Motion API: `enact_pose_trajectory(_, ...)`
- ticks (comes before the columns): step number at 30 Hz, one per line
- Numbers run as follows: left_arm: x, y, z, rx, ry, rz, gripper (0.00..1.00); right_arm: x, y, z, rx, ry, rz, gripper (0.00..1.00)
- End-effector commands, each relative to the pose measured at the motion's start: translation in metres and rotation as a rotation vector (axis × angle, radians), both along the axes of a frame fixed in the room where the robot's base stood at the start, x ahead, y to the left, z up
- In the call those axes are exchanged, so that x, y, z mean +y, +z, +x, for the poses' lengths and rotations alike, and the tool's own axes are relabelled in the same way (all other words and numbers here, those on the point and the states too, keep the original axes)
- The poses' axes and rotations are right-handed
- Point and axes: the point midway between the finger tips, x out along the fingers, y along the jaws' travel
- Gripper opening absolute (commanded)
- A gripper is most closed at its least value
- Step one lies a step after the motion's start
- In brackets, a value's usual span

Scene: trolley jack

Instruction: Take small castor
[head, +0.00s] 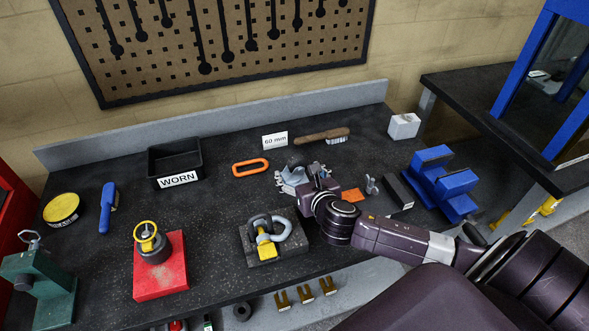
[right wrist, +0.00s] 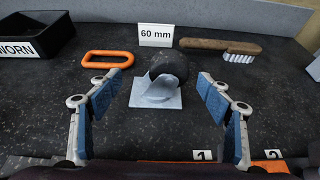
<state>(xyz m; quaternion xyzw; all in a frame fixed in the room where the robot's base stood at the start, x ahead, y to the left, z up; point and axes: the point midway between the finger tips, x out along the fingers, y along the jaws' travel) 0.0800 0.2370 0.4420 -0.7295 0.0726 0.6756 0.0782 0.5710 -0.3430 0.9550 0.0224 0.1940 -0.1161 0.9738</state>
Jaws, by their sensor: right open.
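The small castor (right wrist: 160,80) has a dark wheel and a light grey plate, and it stands on the dark bench top in front of the 60 mm card. In the head view the castor (head: 294,161) is partly hidden behind my right gripper. My right gripper (right wrist: 158,92) is open, with one blue-padded finger on each side of the castor and a gap to both. It also shows in the head view (head: 293,180), low over the bench. My left gripper is in neither view.
An orange ring (head: 251,168) lies left of the castor. The 60 mm card (head: 275,141) and a wooden-handled brush (head: 322,136) are behind it. The WORN bin (head: 175,163) is further left. A block with a shackle (head: 277,248) stands in front. Blue blocks (head: 443,184) are at right.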

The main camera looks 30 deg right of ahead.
Motion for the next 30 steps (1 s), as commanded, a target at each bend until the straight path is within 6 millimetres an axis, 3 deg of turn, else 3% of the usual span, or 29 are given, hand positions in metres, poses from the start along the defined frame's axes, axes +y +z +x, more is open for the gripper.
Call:
enact_pose_trajectory(15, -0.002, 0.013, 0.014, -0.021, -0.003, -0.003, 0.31, -0.018, -0.021, 0.042, 0.000, -0.001, 0.002, 0.72)
enact_pose_trajectory(25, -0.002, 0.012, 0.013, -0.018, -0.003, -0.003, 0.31, -0.019, -0.024, 0.046, 0.001, 0.001, 0.002, 0.72)
enact_pose_trajectory(30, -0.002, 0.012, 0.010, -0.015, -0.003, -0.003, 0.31, -0.019, -0.024, 0.046, 0.001, 0.001, 0.002, 0.54)
